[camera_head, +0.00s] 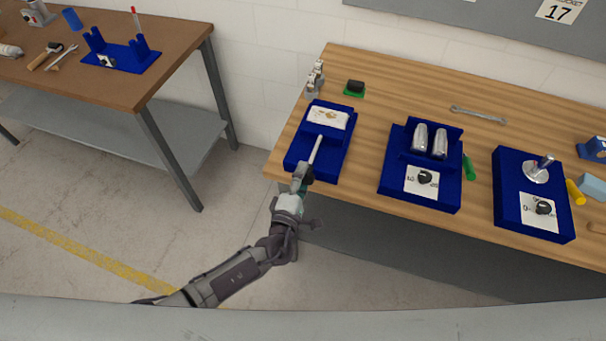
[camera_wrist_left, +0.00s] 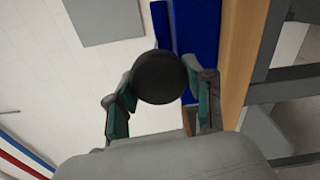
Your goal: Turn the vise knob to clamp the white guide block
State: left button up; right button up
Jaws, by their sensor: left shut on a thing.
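The blue vise (camera_head: 343,150) stands at the left end of the wooden table. A white block or plate (camera_head: 328,118) with a small yellowish mark lies at its far end; I cannot tell whether it is clamped. A pale rod (camera_head: 316,149) runs from near the block toward my gripper. My left gripper (camera_head: 302,174) is at the near end of this rod. In the left wrist view, a round black knob (camera_wrist_left: 160,77) sits between the two fingers, which are shut on it. In the head view the knob is mostly hidden by the gripper. My right gripper is not in view.
To the right stand a blue fixture (camera_head: 441,197) with two metal cylinders and another blue fixture (camera_head: 513,211) with a metal post. A wrench (camera_head: 478,114) and a black-and-green item (camera_head: 355,88) lie behind. A second table (camera_head: 150,35) is at left.

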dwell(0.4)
pick_arm(q)
jog(key=o, duration=1.1)
jog(key=shift+o, duration=0.2)
jog(key=v, duration=1.2)
jog(key=shift+a, duration=0.1)
